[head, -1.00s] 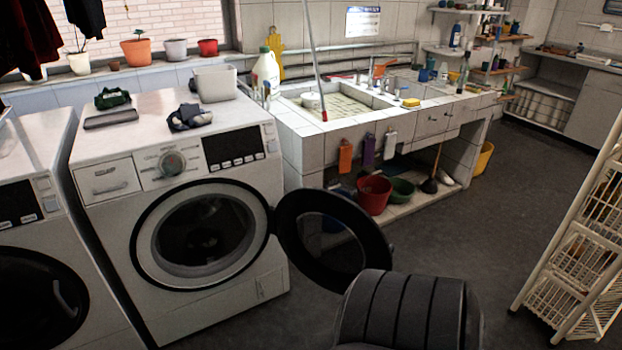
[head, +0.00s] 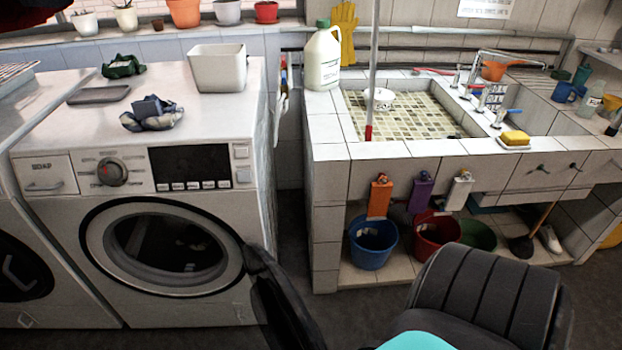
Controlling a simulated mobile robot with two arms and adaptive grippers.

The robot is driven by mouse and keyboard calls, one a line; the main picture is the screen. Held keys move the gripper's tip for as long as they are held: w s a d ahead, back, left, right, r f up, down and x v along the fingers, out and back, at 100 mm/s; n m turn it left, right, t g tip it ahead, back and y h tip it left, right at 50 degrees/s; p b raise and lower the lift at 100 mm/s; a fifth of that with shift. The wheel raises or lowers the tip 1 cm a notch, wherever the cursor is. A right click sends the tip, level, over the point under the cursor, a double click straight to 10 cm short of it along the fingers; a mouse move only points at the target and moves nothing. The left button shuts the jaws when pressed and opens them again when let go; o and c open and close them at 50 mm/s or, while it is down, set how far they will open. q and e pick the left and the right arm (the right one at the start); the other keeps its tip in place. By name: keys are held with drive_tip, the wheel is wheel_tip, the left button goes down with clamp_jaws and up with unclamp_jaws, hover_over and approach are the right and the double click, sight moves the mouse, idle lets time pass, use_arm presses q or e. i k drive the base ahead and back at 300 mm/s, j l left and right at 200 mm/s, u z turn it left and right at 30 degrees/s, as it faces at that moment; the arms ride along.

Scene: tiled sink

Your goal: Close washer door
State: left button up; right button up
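The white front-loading washer (head: 215,105) stands at the left of the head view, with its round drum opening (head: 165,248) uncovered. Its round dark-rimmed door (head: 275,300) is swung wide open on the right-hand hinge and is seen nearly edge-on. The lower part of the door runs out of the picture. A dark ribbed arm part of mine (head: 475,295) shows at the lower right, to the right of the door and apart from it in the picture. Neither gripper is in view.
A tiled sink counter (head: 400,150) stands right of the washer, with blue (head: 372,243) and red (head: 436,236) buckets beneath. A white bin (head: 218,68) and cloths lie on the washer. Another washer (head: 40,250) stands at the left. Dark floor shows between washer and counter.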

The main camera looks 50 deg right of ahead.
sight(282, 306)
drive_tip(key=k+l, duration=0.1)
drive_tip(key=l, duration=0.75)
drive_tip(key=k+l, duration=0.15)
drive_tip(key=l, duration=0.3)
drive_tip(key=k+l, duration=0.1)
drive_tip(key=l, duration=0.3)
